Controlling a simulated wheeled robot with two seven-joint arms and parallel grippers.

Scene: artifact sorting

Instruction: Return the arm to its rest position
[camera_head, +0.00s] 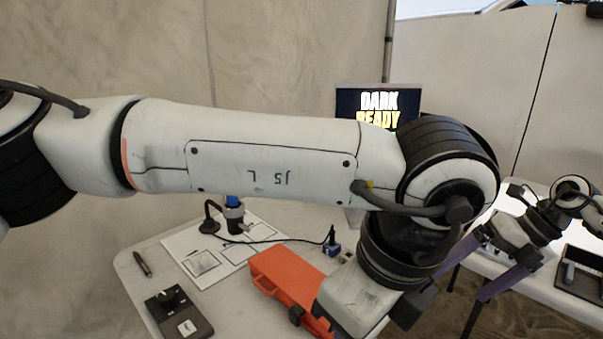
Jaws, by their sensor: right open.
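My left arm (270,150) spans the view from the left edge to the middle right, then bends down at a black joint. Its wrist (360,296) is low in front of the table, overlapping an orange case. My right arm comes in from the right edge. My right gripper (465,284) has two purple fingers spread apart, pointing down and left, with nothing seen between them.
The white table (143,236) holds the orange case (284,275), a black control box (180,313), a pen (142,263), a marked sheet (185,245) and a blue-topped device (233,212). A screen (350,101) reads "DARK READY". Another table (545,284) stands at right.

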